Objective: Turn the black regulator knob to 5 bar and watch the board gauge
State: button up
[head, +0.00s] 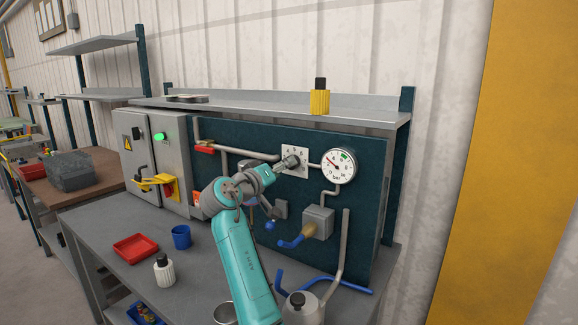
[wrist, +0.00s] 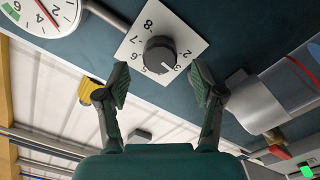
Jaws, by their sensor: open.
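The black regulator knob (wrist: 160,55) sits on a white numbered dial plate (wrist: 190,38), which also shows in the head view (head: 296,152). The round board gauge (head: 339,165) is right of the plate. Its red needle points up and left, short of the green band; it also shows in the wrist view (wrist: 42,14).
Pipes and a grey box (head: 318,220) with a blue-handled valve are mounted below the gauge. A grey cabinet (head: 155,150) with a yellow-and-red switch is at left. A red tray (head: 135,248), a blue cup (head: 181,237) and a white bottle (head: 164,270) stand on the bench.

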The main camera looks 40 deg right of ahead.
jog(key=shift+x, duration=1.95)
jog(key=c, duration=1.1)
